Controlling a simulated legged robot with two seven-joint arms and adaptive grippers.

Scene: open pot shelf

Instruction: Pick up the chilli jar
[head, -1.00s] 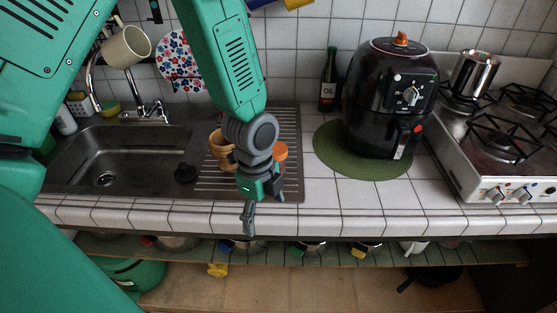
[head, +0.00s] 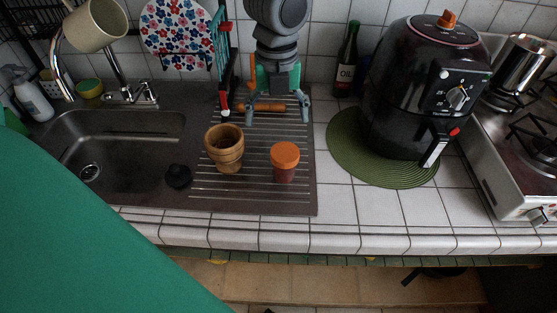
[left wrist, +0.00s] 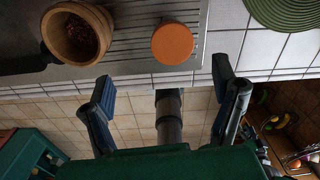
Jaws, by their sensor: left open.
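The chilli jar (head: 285,168), a red jar with an orange lid, stands upright on the ribbed drainboard. Its round lid also shows at the top middle of the left wrist view (left wrist: 172,44). My left gripper (head: 277,108) is open and empty, and shows above the jar in the head picture with its fingers spread. In the left wrist view both fingers (left wrist: 163,80) are below the lid in the picture, one to each side, and do not touch it. My right gripper is not in view.
A wooden mortar (head: 225,150) stands just left of the jar. A black stopper (head: 178,176) lies by the sink (head: 120,120). An oil bottle (head: 347,60) and an air fryer (head: 425,90) on a green mat (head: 345,150) stand to the right. The front counter tiles are clear.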

